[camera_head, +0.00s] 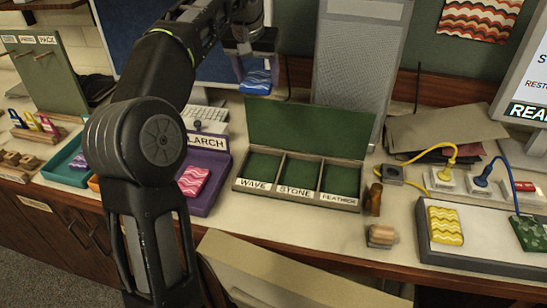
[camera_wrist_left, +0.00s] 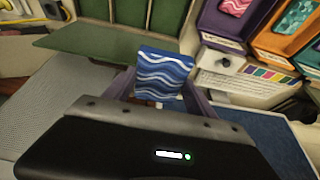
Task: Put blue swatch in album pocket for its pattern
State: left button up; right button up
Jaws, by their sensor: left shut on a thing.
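My left gripper (camera_head: 256,72) is shut on the blue swatch (camera_head: 255,83) and holds it in the air behind and above the album's raised lid. In the left wrist view the blue swatch (camera_wrist_left: 162,73) shows white wavy lines and sits between the fingers. The green album (camera_head: 300,180) lies open on the counter, its lid (camera_head: 310,126) upright at the back. Its pockets are labelled WAVE (camera_head: 253,186), STONE (camera_head: 296,192) and FEATHER (camera_head: 338,199), and all look empty. My right gripper is not seen.
A purple tray (camera_head: 207,199) with a pink wavy swatch (camera_head: 193,181) stands left of the album, partly behind my arm. Wooden blocks (camera_head: 380,236) lie to its right. A grey board (camera_head: 470,258) holds a yellow swatch (camera_head: 445,226) and a green one (camera_head: 530,233).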

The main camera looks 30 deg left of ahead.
pick_arm(q)
jog(key=shift+s+r, duration=0.15)
jog(key=shift+s, duration=0.1)
jog(key=shift+w+f, duration=0.15)
jog(key=shift+f, duration=0.3)
notch_tip(320, 180, down, 8)
jog(key=b, duration=0.2)
send_over(262, 168)
jog(key=s, duration=0.2)
jog(key=f, duration=0.9)
jog(key=f+p, duration=0.1)
jog(key=f, duration=0.4)
jog(key=shift+w+d+f, duration=0.15)
jog(key=shift+w+d, duration=0.1)
jog(key=shift+f, duration=0.4)
notch_tip(262, 168, down, 4)
jog(key=shift+f, duration=0.1)
